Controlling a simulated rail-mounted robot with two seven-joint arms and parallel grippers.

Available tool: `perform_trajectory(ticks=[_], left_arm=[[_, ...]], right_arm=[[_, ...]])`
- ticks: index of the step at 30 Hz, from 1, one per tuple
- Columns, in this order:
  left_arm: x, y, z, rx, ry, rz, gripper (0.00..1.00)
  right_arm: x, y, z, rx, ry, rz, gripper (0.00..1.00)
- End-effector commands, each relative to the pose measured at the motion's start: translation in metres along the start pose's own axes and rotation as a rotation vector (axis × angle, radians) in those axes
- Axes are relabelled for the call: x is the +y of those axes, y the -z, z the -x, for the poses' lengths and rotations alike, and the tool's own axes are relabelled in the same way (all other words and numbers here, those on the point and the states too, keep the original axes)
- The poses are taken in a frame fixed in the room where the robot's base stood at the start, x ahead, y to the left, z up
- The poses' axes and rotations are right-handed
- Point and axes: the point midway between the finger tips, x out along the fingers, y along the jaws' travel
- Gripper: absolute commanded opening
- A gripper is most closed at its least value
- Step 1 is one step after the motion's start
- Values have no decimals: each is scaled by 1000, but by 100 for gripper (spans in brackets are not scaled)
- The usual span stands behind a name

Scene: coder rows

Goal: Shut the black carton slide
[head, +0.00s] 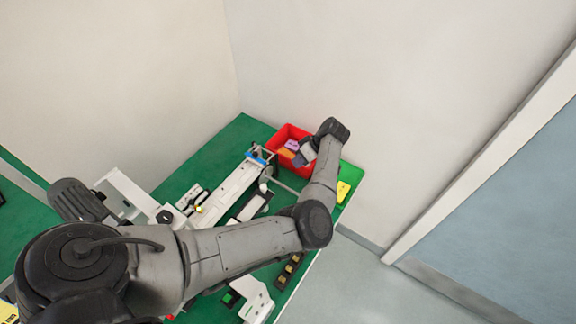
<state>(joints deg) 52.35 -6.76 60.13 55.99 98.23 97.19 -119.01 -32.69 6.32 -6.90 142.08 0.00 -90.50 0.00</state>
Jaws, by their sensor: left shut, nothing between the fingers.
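My left arm crosses the picture from the lower left, and its gripper (307,153) is small and partly hidden at the far end of the green table. It is shut and empty, over or beside the red bin (272,140). A long white machine bed (226,193) runs along the table, with a blue part (256,158) at its far end. My right gripper is not in view.
The red bin holds several small coloured boxes. A yellow item (343,190) lies near the table's right edge. A black strip with several yellowish pieces (289,271) and a white bracket (254,300) are nearer. Walls close off the back; floor is free at right.

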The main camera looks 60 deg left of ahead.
Motion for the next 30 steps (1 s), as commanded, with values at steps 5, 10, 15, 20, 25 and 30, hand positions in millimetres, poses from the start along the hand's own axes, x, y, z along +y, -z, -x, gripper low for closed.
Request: perform_trajectory(ticks=[5,10,15,20,25,30], left_arm=[[-1,0,-22,1,5,0,0],[-1,1,-55,1,5,1,0],[0,1,-86,1,3,0,0],[-12,1,-101,1,2,2,0],[-26,1,-109,1,1,2,0],[-34,0,-114,0,0,0,0]], right_arm=[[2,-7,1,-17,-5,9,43],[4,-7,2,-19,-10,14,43],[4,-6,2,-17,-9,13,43],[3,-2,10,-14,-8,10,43],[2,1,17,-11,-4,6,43],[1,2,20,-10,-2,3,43]])
